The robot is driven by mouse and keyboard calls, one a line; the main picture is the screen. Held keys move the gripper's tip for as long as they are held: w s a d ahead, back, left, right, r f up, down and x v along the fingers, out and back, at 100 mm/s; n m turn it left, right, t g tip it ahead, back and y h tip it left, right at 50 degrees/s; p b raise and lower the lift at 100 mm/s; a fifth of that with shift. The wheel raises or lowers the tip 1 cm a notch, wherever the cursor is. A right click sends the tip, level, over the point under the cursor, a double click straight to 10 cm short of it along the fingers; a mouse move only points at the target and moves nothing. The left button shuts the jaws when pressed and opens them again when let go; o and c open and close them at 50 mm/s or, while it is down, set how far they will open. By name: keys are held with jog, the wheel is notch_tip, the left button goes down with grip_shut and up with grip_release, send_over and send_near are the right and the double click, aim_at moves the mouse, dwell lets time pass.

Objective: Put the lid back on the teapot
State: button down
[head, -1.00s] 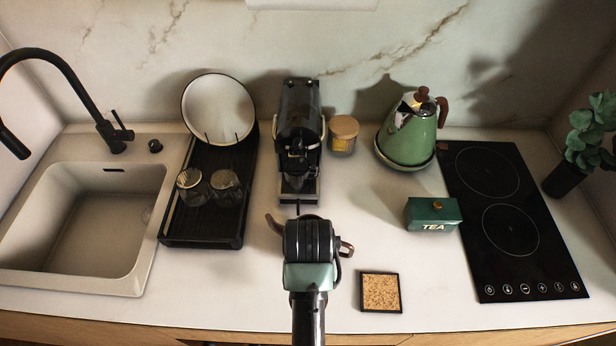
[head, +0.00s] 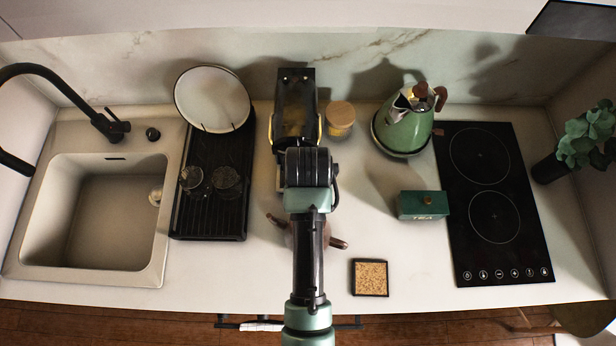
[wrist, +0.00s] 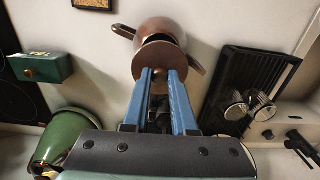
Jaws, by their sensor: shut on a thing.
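The brown teapot (wrist: 160,28) stands on the counter with a dark opening showing at its top. In the head view my arm covers most of it; a projecting part (head: 338,243) shows at the right, another at the left. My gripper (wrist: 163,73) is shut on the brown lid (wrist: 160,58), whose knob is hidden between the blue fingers. In the wrist view the lid overlaps the teapot and part of its opening; the gap between them is hard to judge. The fingers are hidden in the head view.
A coffee machine (head: 294,105) stands behind the teapot, partly covered by my arm. A black drying rack (head: 208,215) is to the left. A cork coaster (head: 370,278), green tea box (head: 423,205) and green kettle (head: 405,128) are to the right.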

jog(key=shift+w, duration=0.15)
jog(key=shift+s+a+f, duration=0.1)
jog(key=shift+s+f, duration=0.25)
jog(key=shift+f, duration=0.3)
jog(key=shift+w+f+b, duration=0.1)
jog(key=shift+f+b, duration=0.65)
jog(key=shift+f, duration=1.65)
jog(key=shift+p, duration=0.5)
jog(key=shift+f, duration=0.15)
dwell(0.5)
jog(key=c, duration=0.6)
grip_release()
jog(key=shift+c, duration=0.2)
jog(key=shift+o, duration=0.3)
